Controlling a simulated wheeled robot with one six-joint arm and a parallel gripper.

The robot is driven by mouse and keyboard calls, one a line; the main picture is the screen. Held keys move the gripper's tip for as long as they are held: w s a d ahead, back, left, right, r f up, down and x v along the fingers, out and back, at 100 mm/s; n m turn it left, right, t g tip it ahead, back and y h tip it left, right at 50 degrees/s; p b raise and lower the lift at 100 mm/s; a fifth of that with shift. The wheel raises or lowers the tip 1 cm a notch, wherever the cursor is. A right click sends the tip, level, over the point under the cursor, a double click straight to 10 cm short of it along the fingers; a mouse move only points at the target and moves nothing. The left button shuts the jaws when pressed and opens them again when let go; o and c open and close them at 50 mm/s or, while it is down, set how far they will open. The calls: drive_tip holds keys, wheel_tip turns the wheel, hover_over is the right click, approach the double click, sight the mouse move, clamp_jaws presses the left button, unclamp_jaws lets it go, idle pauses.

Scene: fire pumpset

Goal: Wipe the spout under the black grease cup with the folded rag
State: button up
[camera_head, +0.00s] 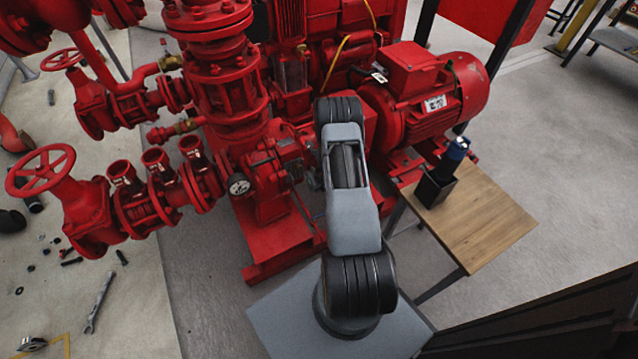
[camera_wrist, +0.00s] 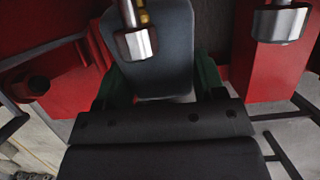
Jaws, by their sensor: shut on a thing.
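In the wrist view my gripper (camera_wrist: 160,82) reaches up from the bottom, with green fingers on either side of a dark grey-blue folded rag (camera_wrist: 165,75). It is shut on the rag, which stands out beyond the fingers. A silver cylindrical fitting with a brass part (camera_wrist: 135,43) overlaps the upper left of the rag in the picture; I cannot tell whether they touch. A second silver fitting (camera_wrist: 282,22) is at the upper right. I cannot tell which fitting is the spout, and no black grease cup can be made out. In the head view my arm hides the gripper and rag.
The red pumpset (camera_head: 215,80) stands close around my arm, with a red motor (camera_head: 425,95) to the right. A wooden table (camera_head: 485,225) at the right bears a black holder (camera_head: 434,188) with a blue-topped item (camera_head: 455,150). A wrench (camera_head: 98,303) lies at left.

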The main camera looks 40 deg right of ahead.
drive_tip(key=shift+w+p, duration=0.3)
drive_tip(key=shift+p, duration=0.2)
drive_tip(key=shift+f, duration=0.15)
drive_tip(key=shift+f+b, duration=0.35)
drive_tip(key=shift+b, duration=0.3)
drive_tip(key=shift+f, duration=0.1)
drive_tip(key=shift+s+b, duration=0.1)
drive_tip(key=shift+b, duration=0.25)
drive_tip(key=shift+s+f+b, duration=0.15)
drive_tip(key=shift+b, duration=0.3)
drive_tip(key=s+b, duration=0.6)
drive_tip(key=b, duration=0.3)
drive_tip(key=shift+s+a, duration=0.25)
drive_tip(key=shift+a, duration=0.15)
